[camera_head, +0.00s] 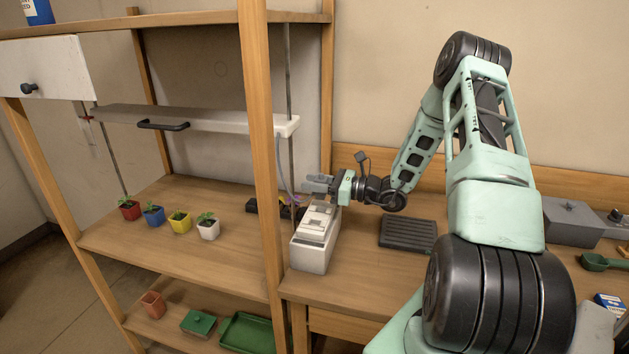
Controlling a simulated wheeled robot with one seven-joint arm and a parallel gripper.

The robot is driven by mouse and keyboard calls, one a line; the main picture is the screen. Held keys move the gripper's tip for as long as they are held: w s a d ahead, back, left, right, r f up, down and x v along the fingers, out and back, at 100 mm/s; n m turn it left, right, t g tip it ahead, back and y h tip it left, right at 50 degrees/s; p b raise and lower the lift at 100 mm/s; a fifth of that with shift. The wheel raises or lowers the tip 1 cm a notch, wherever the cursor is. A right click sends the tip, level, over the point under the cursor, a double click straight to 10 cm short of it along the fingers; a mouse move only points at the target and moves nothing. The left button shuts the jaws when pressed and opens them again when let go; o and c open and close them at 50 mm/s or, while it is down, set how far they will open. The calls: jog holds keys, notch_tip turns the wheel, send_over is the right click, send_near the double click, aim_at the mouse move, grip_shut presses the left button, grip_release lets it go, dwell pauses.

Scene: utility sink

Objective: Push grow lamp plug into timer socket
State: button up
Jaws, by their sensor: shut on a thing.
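The grow lamp (200,119) is a long grey bar with a white end, hung under the top shelf. Its grey cord (281,170) drops from the white end to my gripper. My gripper (312,186) is shut at the end of this cord, on the grow lamp plug, which is mostly hidden by the fingers. A pale box with a stepped top (311,250), which looks like the timer, stands on the bench just below and in front of my gripper. I cannot make out its socket, or whether the plug touches it.
A wooden shelf post (262,150) stands left of the box. Several small potted seedlings (181,222) line the middle shelf. A dark strip-like object (266,207) lies behind the post. A black ribbed tray (407,235) lies right of the box.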

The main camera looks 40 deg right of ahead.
aim_at(315, 208)
jog(key=shift+f+b, duration=0.7)
jog(key=shift+f, duration=0.65)
jog(key=shift+f+b, duration=0.7)
jog(key=shift+f, duration=0.65)
dwell(0.9)
jog(key=o, duration=1.1)
jog(key=b+v, duration=0.3)
jog(key=v, duration=1.4)
jog(key=shift+s+d+b, duration=0.2)
jog(key=shift+b, duration=0.1)
